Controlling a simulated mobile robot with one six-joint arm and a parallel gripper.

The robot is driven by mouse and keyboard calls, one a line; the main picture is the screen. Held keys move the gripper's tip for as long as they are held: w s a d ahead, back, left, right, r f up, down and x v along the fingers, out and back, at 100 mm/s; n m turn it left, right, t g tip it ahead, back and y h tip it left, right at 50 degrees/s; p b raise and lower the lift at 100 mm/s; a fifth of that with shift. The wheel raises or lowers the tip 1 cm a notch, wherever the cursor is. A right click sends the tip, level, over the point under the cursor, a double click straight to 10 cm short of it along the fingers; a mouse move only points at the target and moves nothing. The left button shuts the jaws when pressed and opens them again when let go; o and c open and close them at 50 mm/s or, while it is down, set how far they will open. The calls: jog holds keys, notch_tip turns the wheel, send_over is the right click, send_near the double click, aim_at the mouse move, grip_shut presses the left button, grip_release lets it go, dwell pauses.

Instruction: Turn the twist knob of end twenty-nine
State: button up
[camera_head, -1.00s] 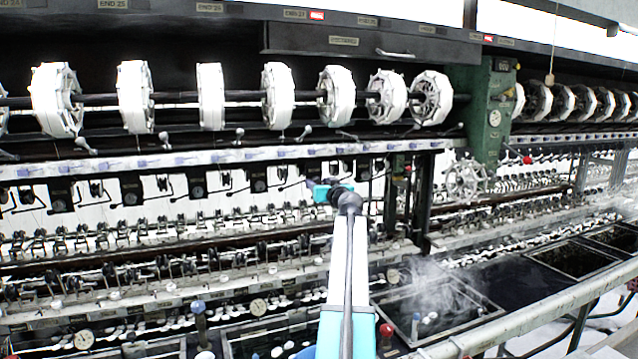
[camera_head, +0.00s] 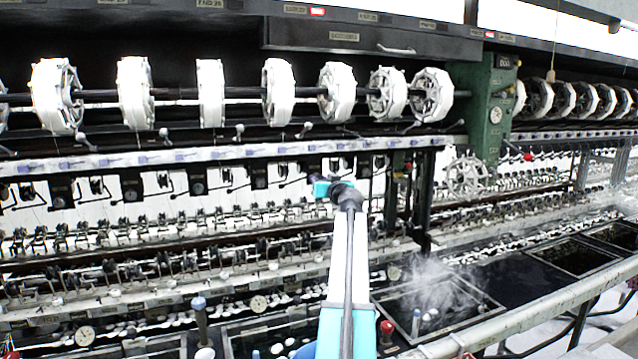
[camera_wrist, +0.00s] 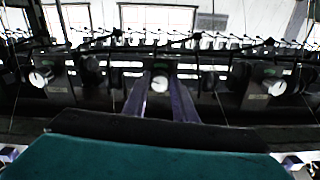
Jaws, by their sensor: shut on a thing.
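My gripper (camera_wrist: 160,88) shows in the wrist view as two dark fingers reaching forward, one on each side of a small round white-faced knob (camera_wrist: 160,77). The fingers are shut on this knob, which sits on a dark box in a row of similar boxes. I cannot read an end number on it, and its turn angle is too small to tell. In the head view my turquoise wrist (camera_head: 321,188) is up at the row of dark boxes below the reels. The fingers and the held knob are hidden there.
Similar white-faced knobs stand to the left (camera_wrist: 38,79) and right (camera_wrist: 277,88). White reels (camera_head: 278,92) hang on a shaft above. A green post (camera_head: 490,110) with a handwheel (camera_head: 466,177) stands to the right. Steaming dark basins (camera_head: 440,305) lie below.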

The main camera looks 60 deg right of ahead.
jog(key=shift+f, duration=0.1)
jog(key=shift+w+a+r+m+b, duration=0.1)
jog(key=shift+m+b, duration=0.85)
jog(key=shift+m, duration=2.5)
jog(key=shift+a+r+m+b, duration=0.1)
jog(key=shift+m+b, duration=0.8)
jog(key=shift+m, duration=2.55)
jog(key=o, duration=1)
jog(key=shift+d, duration=0.1)
jog(key=shift+o, duration=0.2)
